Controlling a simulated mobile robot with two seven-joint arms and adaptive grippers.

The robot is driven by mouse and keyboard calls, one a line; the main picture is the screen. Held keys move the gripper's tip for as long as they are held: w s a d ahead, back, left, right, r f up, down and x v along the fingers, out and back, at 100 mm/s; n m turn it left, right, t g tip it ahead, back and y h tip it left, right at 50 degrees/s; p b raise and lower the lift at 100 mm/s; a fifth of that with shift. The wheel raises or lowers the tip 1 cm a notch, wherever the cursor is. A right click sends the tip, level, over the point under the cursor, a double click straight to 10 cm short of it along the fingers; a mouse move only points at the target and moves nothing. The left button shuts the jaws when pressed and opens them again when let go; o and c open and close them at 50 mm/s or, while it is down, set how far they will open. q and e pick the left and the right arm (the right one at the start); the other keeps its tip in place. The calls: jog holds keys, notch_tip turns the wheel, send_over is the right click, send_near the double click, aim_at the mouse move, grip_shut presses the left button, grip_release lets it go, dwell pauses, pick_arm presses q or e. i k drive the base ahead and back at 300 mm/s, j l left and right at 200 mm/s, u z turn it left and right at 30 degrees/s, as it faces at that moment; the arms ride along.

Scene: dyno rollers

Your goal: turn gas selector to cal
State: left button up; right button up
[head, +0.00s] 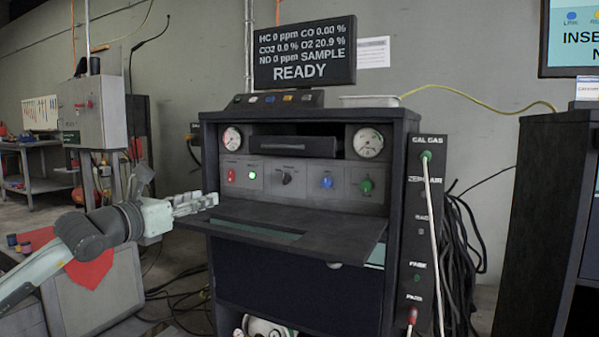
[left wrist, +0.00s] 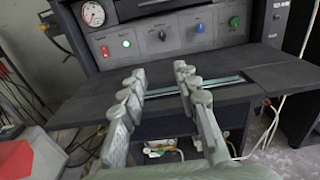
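The gas selector, a dark rotary knob (head: 287,179), sits in the middle of the grey control panel (head: 258,172). In the left wrist view the knob (left wrist: 162,35) shows above and beyond the fingers; its labels are too small to read. The display (head: 304,54) above reads SAMPLE and READY. My left gripper (head: 216,199) is left of the panel in the head view, in front of the cabinet and apart from the knob. In the left wrist view its two fingers (left wrist: 160,78) are spread with nothing between them. My right gripper is not in view.
A dark shelf (head: 290,228) juts out below the panel. A red button (head: 231,176), a lit green one (head: 252,174), a blue knob (head: 326,182) and a green knob (head: 366,186) flank the selector. A hose post (head: 420,250) stands at the cabinet's right.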

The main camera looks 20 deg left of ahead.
aim_at(287, 178)
jog(key=i+l, duration=0.1)
jog(key=i, duration=0.8)
